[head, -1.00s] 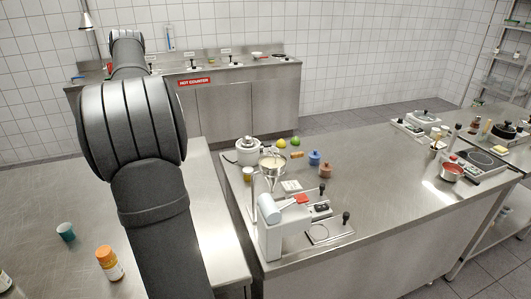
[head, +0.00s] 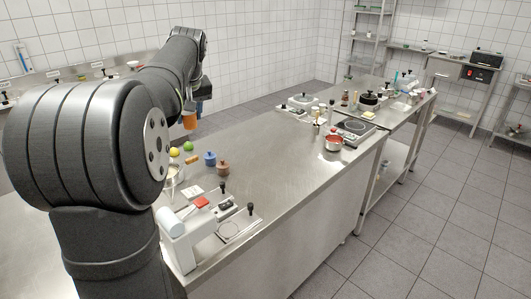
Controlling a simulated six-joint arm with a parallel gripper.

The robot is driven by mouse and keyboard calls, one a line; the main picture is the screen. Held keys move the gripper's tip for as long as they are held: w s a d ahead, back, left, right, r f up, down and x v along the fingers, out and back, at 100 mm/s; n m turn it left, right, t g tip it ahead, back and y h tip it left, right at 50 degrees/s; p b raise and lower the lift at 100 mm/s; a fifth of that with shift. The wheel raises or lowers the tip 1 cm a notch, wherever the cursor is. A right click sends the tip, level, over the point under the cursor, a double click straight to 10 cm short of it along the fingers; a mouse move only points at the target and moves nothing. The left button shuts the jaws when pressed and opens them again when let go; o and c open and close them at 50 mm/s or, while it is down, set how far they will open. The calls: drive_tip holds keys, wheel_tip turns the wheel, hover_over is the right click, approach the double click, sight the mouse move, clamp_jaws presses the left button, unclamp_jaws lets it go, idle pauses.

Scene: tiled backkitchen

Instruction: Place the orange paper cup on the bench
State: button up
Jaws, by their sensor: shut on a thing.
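The orange paper cup (head: 189,121) hangs below my gripper (head: 192,108) at the far end of my arm, left of centre in the head view. My gripper is shut on the cup; its fingers are small and partly hidden by the arm. The cup appears in the air by the far left edge of the long steel bench (head: 290,150). I cannot tell its exact height.
A yellow-green ball (head: 174,152), a green ball (head: 188,146), a blue pot (head: 210,158) and a brown pot (head: 223,168) stand on the near part. A red saucepan (head: 334,143) and hob (head: 354,130) are farther right. The bench middle is clear.

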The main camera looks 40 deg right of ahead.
drive_tip(key=s+d+m+h, duration=0.1)
drive_tip(key=s+d+m, duration=0.1)
drive_tip(key=s+d, duration=0.55)
drive_tip(key=s+d+m+g, duration=0.15)
drive_tip(key=s+d, duration=0.25)
drive_tip(key=s, duration=0.7)
drive_tip(key=s+d+m+t+h, duration=0.15)
drive_tip(key=s+d, duration=0.35)
drive_tip(key=s, duration=0.5)
wheel_tip(320, 180, down, 18)
drive_tip(key=w+g, duration=0.1)
drive_tip(key=shift+y, duration=0.25)
drive_tip(key=w+f, duration=0.2)
drive_tip(key=w, duration=0.2)
drive_tip(key=w+f, duration=0.5)
drive_tip(key=w, duration=0.2)
drive_tip(key=shift+w+a+f, duration=0.2)
drive_tip(key=shift+w, duration=0.1)
drive_tip(key=shift+f, duration=1.95)
drive_tip(key=shift+f, duration=0.1)
drive_tip(key=o, duration=1)
